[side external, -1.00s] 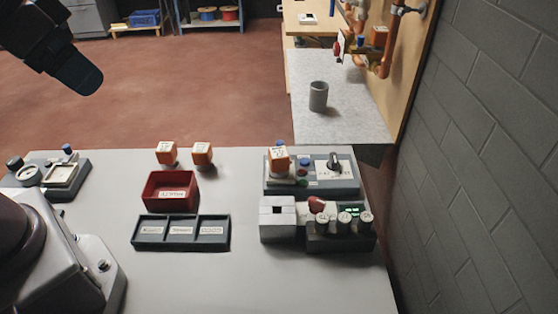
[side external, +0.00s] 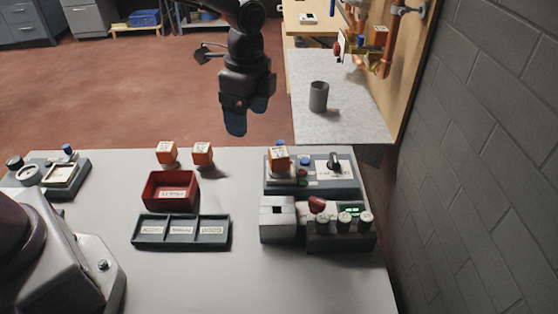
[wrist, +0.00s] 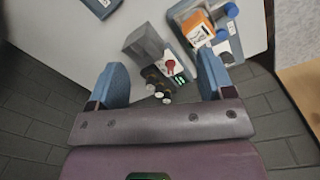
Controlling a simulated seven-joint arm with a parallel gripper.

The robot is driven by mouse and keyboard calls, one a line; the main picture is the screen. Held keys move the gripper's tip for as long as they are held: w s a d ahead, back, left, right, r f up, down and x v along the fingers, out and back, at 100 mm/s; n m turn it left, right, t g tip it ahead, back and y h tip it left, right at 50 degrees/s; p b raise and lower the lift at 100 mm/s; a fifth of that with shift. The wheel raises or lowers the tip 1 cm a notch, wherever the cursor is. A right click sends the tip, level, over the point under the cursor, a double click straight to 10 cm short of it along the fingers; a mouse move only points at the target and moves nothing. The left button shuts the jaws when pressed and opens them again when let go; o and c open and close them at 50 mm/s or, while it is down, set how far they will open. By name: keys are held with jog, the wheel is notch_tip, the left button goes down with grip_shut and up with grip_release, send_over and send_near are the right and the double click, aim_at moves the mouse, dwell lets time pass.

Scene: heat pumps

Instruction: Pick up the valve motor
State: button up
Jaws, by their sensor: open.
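Several orange and white blocks look like valve motors. Two, a left one (side external: 167,153) and a right one (side external: 203,154), stand apart behind the red bin. A third (side external: 279,157) sits on the grey-blue test station (side external: 318,186) and also shows in the wrist view (wrist: 197,28). A fourth (side external: 379,36) is on the wall piping. The frames do not show which one is meant. My gripper (side external: 248,113) is open and empty, in the air beyond the table's far edge. Its blue fingers also show in the wrist view (wrist: 162,75), apart, with no block between them.
A red bin (side external: 170,192) and a dark three-part tray (side external: 181,232) stand mid-table. A grey block (side external: 277,219) and a dark unit with several knobs (side external: 340,236) stand front right. A grey cup (side external: 318,96) stands on the back surface. The table's front middle is clear.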

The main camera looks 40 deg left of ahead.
aim_at(279, 152)
jog(key=w+f+m, duration=0.1)
jog(key=m, duration=0.1)
jog(key=w+d+f+m, duration=0.1)
jog(key=w, duration=0.1)
jog(key=w+f+m, duration=0.1)
jog(key=m, duration=0.1)
jog(key=shift+w+d+f+m, duration=0.25)
jog(key=shift+d+f+m, duration=0.05)
jog(key=shift+w+r+m+t, duration=0.3)
jog(key=shift+w+r+m, duration=0.35)
jog(key=shift+m, duration=0.45)
jog(key=m, duration=0.3)
jog(key=shift+w+f, duration=0.1)
jog(key=shift+w, duration=0.15)
notch_tip(279, 152, down, 13)
jog(key=shift+r, duration=0.2)
jog(key=shift+w, duration=0.1)
jog(key=c, duration=1.2)
jog(key=shift+r, duration=0.1)
